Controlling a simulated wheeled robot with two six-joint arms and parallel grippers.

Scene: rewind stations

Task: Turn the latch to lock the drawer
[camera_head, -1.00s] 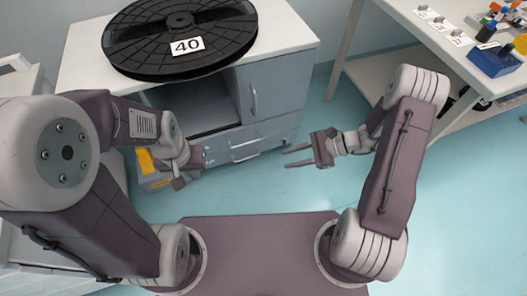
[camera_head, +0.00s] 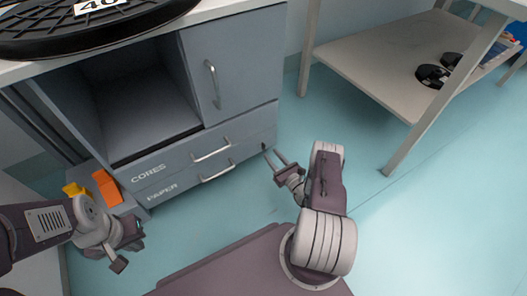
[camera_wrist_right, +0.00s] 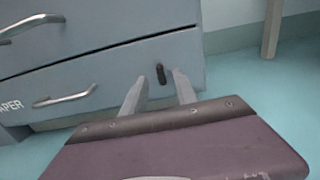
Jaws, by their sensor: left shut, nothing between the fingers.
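The drawer marked PAPER (camera_head: 178,187) is the lowest in the grey cabinet and looks closed. A small dark latch (camera_wrist_right: 161,74) sits at the right end of its front, standing nearly upright and slightly tilted. In the head view the latch (camera_head: 264,146) is a tiny dark mark. My right gripper (camera_wrist_right: 160,88) is open, pointing at the drawer front, with the latch appearing between its fingertips; I cannot tell whether they touch it. In the head view my right gripper (camera_head: 274,157) is just in front of that corner. My left gripper (camera_head: 128,252) is shut and empty, left of the drawers.
The CORES drawer (camera_head: 165,164) is above, also closed, with an open compartment (camera_head: 150,110) and a door (camera_head: 232,75) over it. An orange block (camera_head: 106,187) and a yellow piece (camera_head: 73,189) are at the cabinet's left. A table (camera_head: 370,75) stands right; blue floor between is clear.

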